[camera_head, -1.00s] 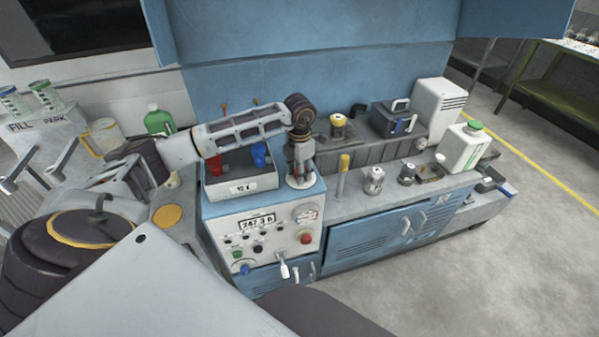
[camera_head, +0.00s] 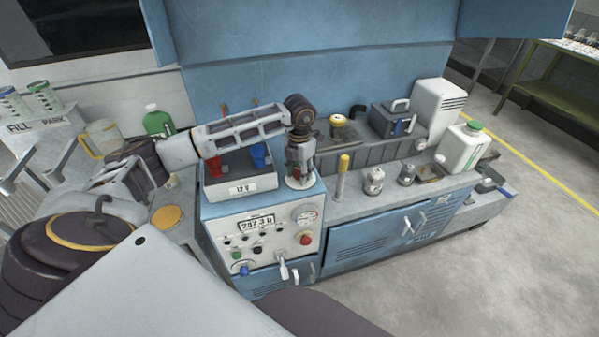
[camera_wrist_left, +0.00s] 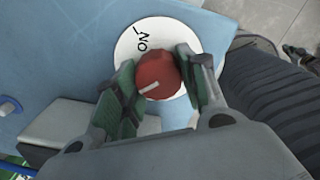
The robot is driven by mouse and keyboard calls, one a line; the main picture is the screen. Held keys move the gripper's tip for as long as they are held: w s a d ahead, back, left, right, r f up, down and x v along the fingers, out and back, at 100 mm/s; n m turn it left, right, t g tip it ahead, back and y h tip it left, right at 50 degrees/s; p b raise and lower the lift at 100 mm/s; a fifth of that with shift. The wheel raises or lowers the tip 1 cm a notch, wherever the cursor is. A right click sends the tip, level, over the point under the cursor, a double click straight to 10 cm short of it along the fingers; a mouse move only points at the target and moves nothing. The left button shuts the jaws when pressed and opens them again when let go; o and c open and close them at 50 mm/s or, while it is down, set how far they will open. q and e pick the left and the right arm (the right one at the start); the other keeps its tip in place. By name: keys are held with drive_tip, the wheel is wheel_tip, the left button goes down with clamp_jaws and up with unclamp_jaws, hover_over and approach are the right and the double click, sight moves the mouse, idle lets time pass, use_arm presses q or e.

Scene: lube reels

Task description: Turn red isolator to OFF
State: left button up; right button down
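The red isolator (camera_wrist_left: 160,77) is a round red knob on a white disc, seen in the left wrist view. A short white mark on the knob points to its lower left. The black word ON and a tick show on the disc at upper left; no OFF label is visible. My left gripper (camera_wrist_left: 157,82) has one green-padded finger on each side of the knob, seemingly touching it. In the head view my left gripper (camera_head: 299,174) points down over the white disc (camera_head: 300,183) on the blue console top and hides most of the knob. My right gripper is not in view.
A grey box (camera_head: 240,186) with red and blue items stands just left of the gripper. The console front (camera_head: 264,237) carries a display, a gauge and several knobs. A yellow-topped post (camera_head: 343,177) and metal cans stand on the bench to the right.

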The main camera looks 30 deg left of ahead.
sight(299, 171)
use_arm(q)
drive_tip(key=o, duration=0.5)
drive_tip(key=shift+r, duration=0.1)
drive_tip(key=shift+r, duration=5.9)
